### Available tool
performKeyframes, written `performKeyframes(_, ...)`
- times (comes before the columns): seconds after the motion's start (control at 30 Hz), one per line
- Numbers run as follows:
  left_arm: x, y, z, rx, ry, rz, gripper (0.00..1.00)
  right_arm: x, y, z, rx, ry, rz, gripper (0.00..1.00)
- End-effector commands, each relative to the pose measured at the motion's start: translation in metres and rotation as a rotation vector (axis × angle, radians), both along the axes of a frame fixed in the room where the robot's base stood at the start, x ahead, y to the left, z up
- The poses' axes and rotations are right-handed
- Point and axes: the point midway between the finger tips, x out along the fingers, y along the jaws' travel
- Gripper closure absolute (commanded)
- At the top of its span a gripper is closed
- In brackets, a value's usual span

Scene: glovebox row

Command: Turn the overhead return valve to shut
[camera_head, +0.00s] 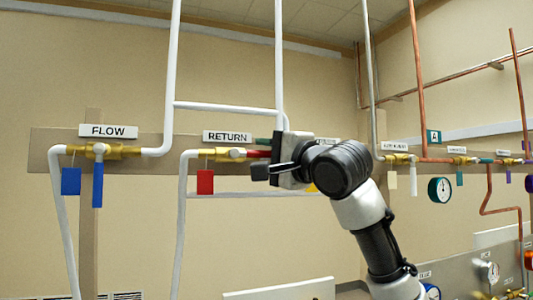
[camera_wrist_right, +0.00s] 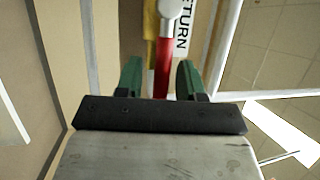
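The return valve (camera_head: 230,154) is a brass body on the wall board under the RETURN sign (camera_head: 227,136). Its red lever (camera_head: 258,154) lies level, pointing right along the pipe line. A red tag (camera_head: 205,182) hangs at its left. My right gripper (camera_head: 266,155) is at the lever's outer end, partly hiding it. In the right wrist view, the red lever (camera_wrist_right: 163,68) runs between the two green fingers of my right gripper (camera_wrist_right: 160,76), with a visible gap on each side. The lever's far end is hidden behind the gripper body. My left gripper is not in view.
The flow valve (camera_head: 100,151) is to the left, its blue lever (camera_head: 98,185) hanging down beside a blue tag (camera_head: 71,181). White pipes (camera_head: 281,70) rise close to my right gripper. More valves, a gauge (camera_head: 439,190) and copper pipes (camera_head: 418,80) are on the right.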

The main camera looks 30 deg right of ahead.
Motion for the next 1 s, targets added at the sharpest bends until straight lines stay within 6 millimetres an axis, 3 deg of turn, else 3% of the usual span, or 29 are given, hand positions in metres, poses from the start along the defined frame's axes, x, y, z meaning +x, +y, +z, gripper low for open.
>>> performKeyframes(0.03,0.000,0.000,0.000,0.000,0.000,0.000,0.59,0.000,0.000,0.000,0.000,0.000,0.000,0.70)
performKeyframes(0.23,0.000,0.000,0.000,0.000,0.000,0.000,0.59,0.000,0.000,0.000,0.000,0.000,0.000,1.00)
performKeyframes(0.67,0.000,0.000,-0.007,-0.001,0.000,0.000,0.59,0.000,0.000,-0.004,0.022,-0.005,0.000,1.00)
performKeyframes(1.0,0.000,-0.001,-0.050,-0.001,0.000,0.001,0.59,0.001,0.003,-0.023,0.213,-0.049,0.006,1.00)
